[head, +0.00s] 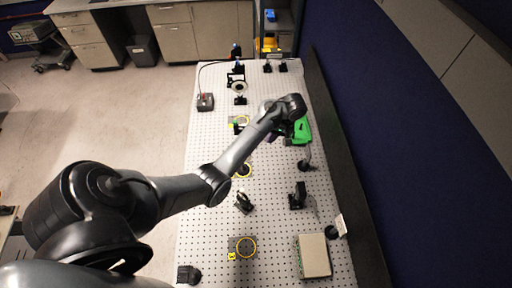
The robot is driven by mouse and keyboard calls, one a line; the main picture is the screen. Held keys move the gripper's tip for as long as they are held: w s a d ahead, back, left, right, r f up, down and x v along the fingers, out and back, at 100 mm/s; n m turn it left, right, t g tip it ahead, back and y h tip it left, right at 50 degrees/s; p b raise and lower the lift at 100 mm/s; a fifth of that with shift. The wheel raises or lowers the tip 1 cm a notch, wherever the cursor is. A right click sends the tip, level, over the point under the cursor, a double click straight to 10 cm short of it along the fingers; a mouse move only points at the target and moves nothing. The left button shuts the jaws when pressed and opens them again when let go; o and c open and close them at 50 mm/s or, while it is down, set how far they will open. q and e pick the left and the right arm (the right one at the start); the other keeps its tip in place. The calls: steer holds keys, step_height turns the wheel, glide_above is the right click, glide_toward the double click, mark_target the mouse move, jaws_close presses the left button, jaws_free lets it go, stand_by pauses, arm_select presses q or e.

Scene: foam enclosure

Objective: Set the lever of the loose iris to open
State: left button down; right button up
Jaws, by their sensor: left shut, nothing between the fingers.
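My left arm reaches in from the left across the perforated table (215,140). Its gripper (284,131) is small and dark beside a green object (303,130), with its fingers shut and nothing held. I cannot tell whether it touches the green object. A round ring-shaped mount (239,87) stands upright on a post at the table's far left; it may be an iris. I cannot make out a lever on it, nor tell which part is the loose iris. My right gripper is not in view.
Small dark mounts (244,202) (298,196) stand mid-table. A beige box (313,256) sits near right. A dark rail and blue wall (400,150) bound the right side.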

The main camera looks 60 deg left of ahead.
arm_select(q)
steer(key=s+a+f+p, duration=0.2)
steer(key=s+a+f, duration=0.1)
steer(key=s+f, duration=0.2)
steer(key=shift+a+f, duration=0.4)
steer(key=shift+f, duration=0.75)
steer(key=shift+w, duration=0.15)
